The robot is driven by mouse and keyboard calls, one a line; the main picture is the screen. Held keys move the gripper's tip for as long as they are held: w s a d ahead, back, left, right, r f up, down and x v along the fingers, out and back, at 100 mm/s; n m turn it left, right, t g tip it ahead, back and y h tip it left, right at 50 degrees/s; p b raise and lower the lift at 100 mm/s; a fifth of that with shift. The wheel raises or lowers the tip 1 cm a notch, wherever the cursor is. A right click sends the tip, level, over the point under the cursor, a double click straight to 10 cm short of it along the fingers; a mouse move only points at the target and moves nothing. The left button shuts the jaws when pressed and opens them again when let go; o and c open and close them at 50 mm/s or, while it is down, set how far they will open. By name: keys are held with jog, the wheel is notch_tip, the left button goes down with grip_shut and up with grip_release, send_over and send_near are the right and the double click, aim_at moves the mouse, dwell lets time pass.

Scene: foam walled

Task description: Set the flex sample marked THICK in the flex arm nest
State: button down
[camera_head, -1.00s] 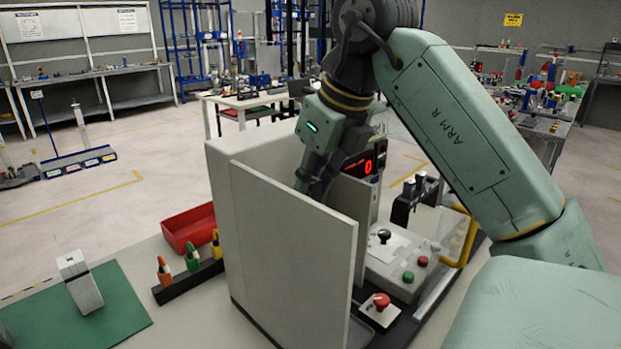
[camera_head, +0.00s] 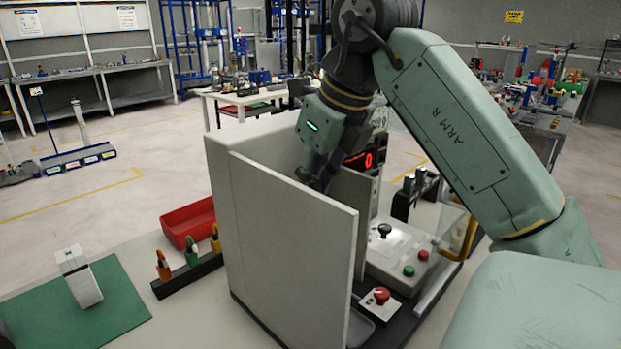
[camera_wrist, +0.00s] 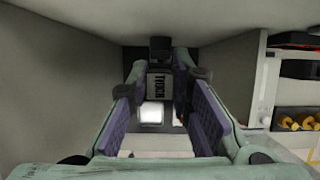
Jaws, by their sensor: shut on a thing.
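In the wrist view my gripper (camera_wrist: 165,112) has its two purple-padded fingers either side of a small pale block with dark lettering, the flex sample (camera_wrist: 159,84). The lettering looks like THICK, upside down. The gripper is shut on this sample inside the pale walled enclosure (camera_head: 285,240). A bright white square (camera_wrist: 154,113) shows just below the label; I cannot tell what it belongs to. A dark part (camera_wrist: 160,48) stands beyond the sample; I cannot tell whether it is the flex arm nest. In the head view the enclosure's front wall hides the fingertips and sample.
Enclosure walls stand close on both sides of my gripper. To the right are a control box (camera_head: 395,255) with buttons and a red stop button (camera_head: 381,296). To the left are a red bin (camera_head: 188,222), a rack of coloured-handled tools (camera_head: 190,275) and a green mat (camera_head: 110,318).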

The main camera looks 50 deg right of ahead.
jog(key=shift+f+b, duration=0.55)
jog(key=shift+f, duration=0.25)
jog(key=c, duration=1.4)
grip_release()
jog(key=shift+o, duration=0.2)
jog(key=shift+r, duration=0.1)
jog(key=v, duration=0.7)
jog(key=shift+s+r, duration=0.1)
jog(key=shift+r, duration=0.1)
